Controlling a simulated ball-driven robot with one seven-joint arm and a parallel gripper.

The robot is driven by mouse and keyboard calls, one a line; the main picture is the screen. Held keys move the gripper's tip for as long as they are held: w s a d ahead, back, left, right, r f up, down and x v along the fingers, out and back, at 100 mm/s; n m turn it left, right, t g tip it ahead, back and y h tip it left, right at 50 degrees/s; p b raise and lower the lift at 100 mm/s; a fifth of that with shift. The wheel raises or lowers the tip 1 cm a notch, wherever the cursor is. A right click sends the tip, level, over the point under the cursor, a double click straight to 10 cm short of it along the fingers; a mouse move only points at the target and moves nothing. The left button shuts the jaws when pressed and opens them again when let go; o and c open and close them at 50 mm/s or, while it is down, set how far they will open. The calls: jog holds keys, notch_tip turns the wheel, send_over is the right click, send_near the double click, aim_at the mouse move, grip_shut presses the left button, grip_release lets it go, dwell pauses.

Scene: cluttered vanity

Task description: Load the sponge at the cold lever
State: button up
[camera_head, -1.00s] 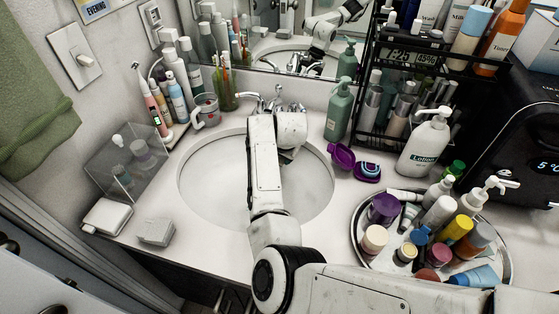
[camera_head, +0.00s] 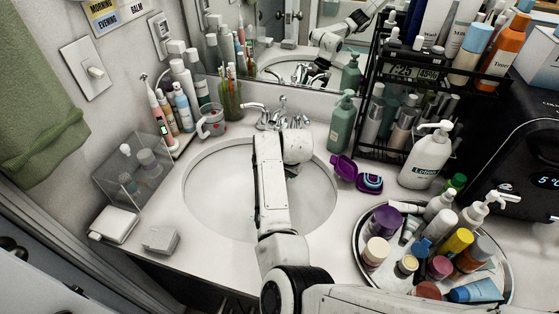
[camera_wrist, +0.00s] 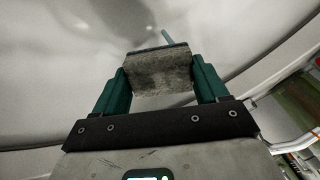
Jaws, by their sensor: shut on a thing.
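My gripper (camera_wrist: 158,70) has two green fingers, shut on a worn grey-brown sponge (camera_wrist: 160,78) in the wrist view. The sponge has a dark upper edge and sits between the fingertips, over the pale inside of the basin. A thin grey rod (camera_wrist: 167,37) shows just past it; I cannot tell what it belongs to. In the head view my forearm reaches over the white basin (camera_head: 215,195) and hides the gripper and sponge. The chrome faucet (camera_head: 284,112) stands behind the basin, with a lever (camera_head: 252,107) on its left. I cannot tell which lever is cold.
A mug (camera_head: 211,122) and toothbrush cup (camera_head: 231,100) stand left of the faucet. A green pump bottle (camera_head: 341,124), purple case (camera_head: 344,168) and lotion bottle (camera_head: 425,160) are on the right. A crowded round tray (camera_head: 363,262) is at the front right. The mirror is close behind.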

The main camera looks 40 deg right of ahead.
jog(key=s+a+p, duration=0.2)
jog(key=s+p, duration=0.3)
jog(key=shift+s, duration=0.35)
jog(key=shift+a, duration=0.1)
dwell(1.2)
jog(key=s+a+r+p, duration=0.2)
jog(key=s+r+p, duration=0.2)
jog(key=p, duration=0.2)
jog(key=shift+s, duration=0.3)
dwell(0.9)
